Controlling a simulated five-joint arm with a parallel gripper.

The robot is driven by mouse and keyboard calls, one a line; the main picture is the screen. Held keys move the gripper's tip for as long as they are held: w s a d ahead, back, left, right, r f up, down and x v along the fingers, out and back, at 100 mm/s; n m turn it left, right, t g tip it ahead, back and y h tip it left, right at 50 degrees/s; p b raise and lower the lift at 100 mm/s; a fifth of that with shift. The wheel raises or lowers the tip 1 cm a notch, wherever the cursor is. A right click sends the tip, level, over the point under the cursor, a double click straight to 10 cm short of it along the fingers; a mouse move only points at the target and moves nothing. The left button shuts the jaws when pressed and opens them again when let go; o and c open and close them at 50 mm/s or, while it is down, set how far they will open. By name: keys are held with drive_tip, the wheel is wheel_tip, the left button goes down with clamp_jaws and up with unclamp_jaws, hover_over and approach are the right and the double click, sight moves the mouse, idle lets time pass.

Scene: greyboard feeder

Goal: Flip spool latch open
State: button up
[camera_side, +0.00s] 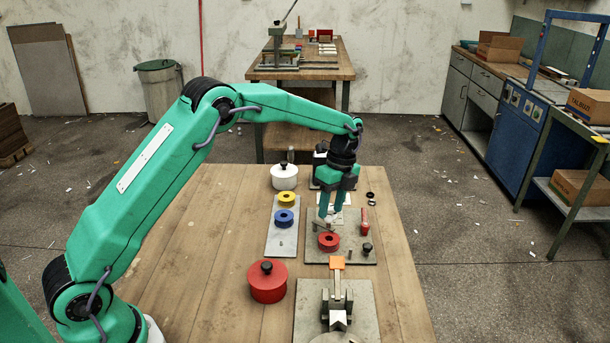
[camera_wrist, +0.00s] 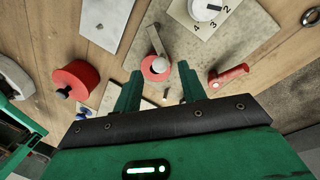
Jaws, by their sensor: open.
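The red spool (camera_side: 329,243) sits on a grey board (camera_side: 350,251). It also shows in the wrist view (camera_wrist: 153,72), ahead of my fingers. A grey metal strip (camera_wrist: 156,40) lies partly over the spool in the wrist view and looks like the latch. In the side view the strip (camera_side: 321,226) is small and close to my fingertips. My gripper (camera_side: 331,216) points down above the spool's far side. In the wrist view my gripper (camera_wrist: 158,86) is open, with nothing held between its fingers. I cannot tell whether a finger touches the strip.
A red handle (camera_side: 364,221) and black knob (camera_side: 367,247) flank the spool on the right. A pale plate (camera_side: 280,244) at left bears blue (camera_side: 284,217) and yellow (camera_side: 286,199) spools. A red lidded pot (camera_side: 267,284) and a clamp fixture (camera_side: 338,300) stand in front.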

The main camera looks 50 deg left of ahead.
drive_tip(key=shift+s+f, duration=0.2)
drive_tip(key=shift+f, duration=0.85)
drive_tip(key=shift+c, duration=0.4)
clamp_jaws()
drive_tip(key=shift+w+a+n, duration=0.25)
drive_tip(key=shift+w+n, duration=0.1)
drive_tip(key=shift+n, duration=0.75)
drive_tip(key=shift+w+a+n, duration=0.2)
drive_tip(key=shift+w+n, duration=0.15)
drive_tip(key=shift+n, duration=0.75)
drive_tip(key=shift+o, duration=0.4)
unclamp_jaws()
